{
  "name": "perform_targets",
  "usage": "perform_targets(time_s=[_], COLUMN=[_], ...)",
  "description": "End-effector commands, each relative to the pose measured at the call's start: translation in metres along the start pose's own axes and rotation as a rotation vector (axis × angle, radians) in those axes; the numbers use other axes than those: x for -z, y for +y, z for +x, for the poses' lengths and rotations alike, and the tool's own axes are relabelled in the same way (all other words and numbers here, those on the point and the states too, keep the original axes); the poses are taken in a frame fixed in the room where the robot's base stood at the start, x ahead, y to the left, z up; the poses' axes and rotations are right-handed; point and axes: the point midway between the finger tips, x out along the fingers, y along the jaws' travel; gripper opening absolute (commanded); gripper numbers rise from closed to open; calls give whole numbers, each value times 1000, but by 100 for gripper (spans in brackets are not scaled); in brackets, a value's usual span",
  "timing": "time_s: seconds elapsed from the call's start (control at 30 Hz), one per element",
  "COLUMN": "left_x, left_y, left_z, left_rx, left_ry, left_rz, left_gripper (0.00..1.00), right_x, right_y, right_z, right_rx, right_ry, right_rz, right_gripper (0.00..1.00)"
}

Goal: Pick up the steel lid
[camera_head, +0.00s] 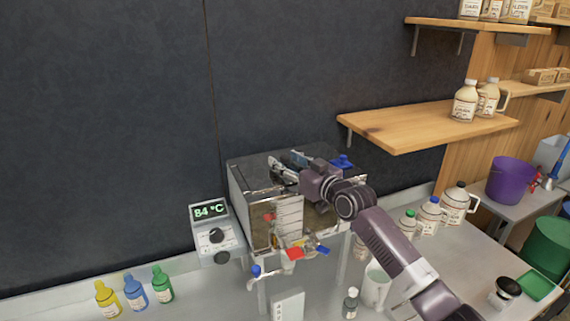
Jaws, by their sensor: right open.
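The steel evaporator box (250,212) stands against the dark wall in the middle of the view. Its shiny top is partly hidden by my right gripper and arm. I cannot clearly make out the steel lid as a separate piece on this top. My right gripper (283,165) is open over the box's top, its fingers pointing left. I cannot tell whether the fingers touch anything. A blue knob or valve (343,161) shows at the box's back right. My left gripper is not in view.
A grey controller (214,235) reading 84 °C stands left of the box. Yellow, blue and green bottles (135,292) are at lower left. A wooden shelf (420,126) juts out at right.

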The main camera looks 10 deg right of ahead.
Motion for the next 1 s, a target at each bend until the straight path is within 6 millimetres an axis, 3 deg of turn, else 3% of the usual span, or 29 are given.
perform_targets(time_s=[0.37,0.77,1.0], left_x=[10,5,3], left_y=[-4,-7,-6], left_z=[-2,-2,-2], left_rx=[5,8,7], left_ry=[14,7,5], left_rz=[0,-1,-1], left_gripper=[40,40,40], right_x=[-1,-1,1], right_y=[0,0,0], right_z=[8,7,7], right_rx=[-1,-1,-1], right_ry=[-1,-1,3], right_rz=[-1,-1,-1], right_gripper=[43,0,0])
